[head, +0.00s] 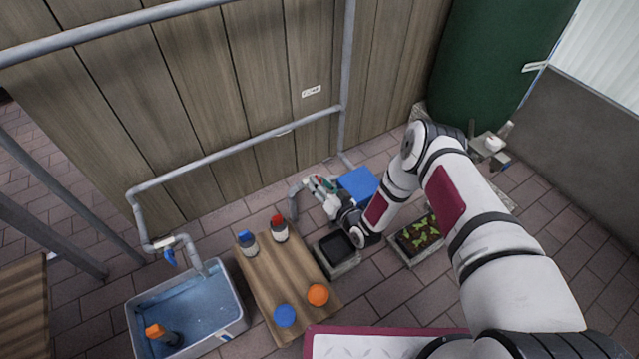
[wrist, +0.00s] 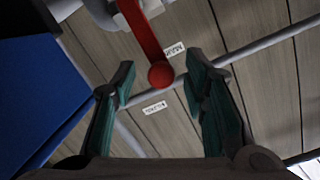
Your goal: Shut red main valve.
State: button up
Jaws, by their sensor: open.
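The red valve handle (wrist: 147,35) shows in the wrist view as a red lever with a round knob (wrist: 160,75) at its end. It comes from a grey pipe fitting at the top of the picture. My gripper (wrist: 163,84) is open, with one teal-lined finger on each side of the knob. The knob appears between the fingertips; I cannot tell how far it is in depth, and no contact shows. In the head view my gripper (head: 322,186) is low by the wooden wall, at the pipe beside a blue box, and the arm largely hides the valve.
A blue box (head: 357,184) stands close to my gripper. A wooden table (head: 262,280) with bottles and lids, a black tray (head: 338,250) and a planter (head: 417,238) stand nearby. A blue tap handle (head: 170,257) hangs by a basin (head: 205,310). A green tank (head: 495,65) stands behind.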

jog(key=v, duration=1.1)
jog(key=shift+s+f, duration=0.1)
